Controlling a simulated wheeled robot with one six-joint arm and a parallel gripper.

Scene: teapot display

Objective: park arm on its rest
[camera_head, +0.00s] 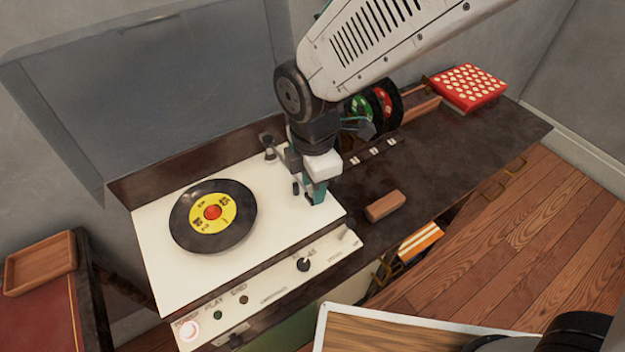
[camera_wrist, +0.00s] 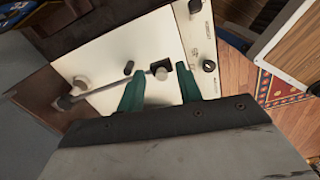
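The record player's white deck (camera_head: 165,270) carries a black record with a yellow label (camera_head: 212,212). The tonearm (camera_wrist: 110,88) shows in the wrist view as a thin grey rod from a dark pivot (camera_wrist: 66,102) to a black head (camera_wrist: 160,72), right of the record. A short black post (camera_wrist: 128,68) stands beside the rod and may be the rest; I cannot tell. My gripper (camera_wrist: 160,68) is open, its teal fingers on either side of the head, with gaps visible. In the head view my gripper (camera_head: 308,194) points down over the deck's right side and hides most of the tonearm.
A raised lid (camera_head: 150,90) stands behind the deck. A brown block (camera_head: 384,206) lies on the dark cabinet top (camera_head: 450,150) to the right. Upright discs (camera_head: 382,105) and a red dotted box (camera_head: 468,88) stand farther back. Control knobs (camera_head: 304,264) line the deck's front.

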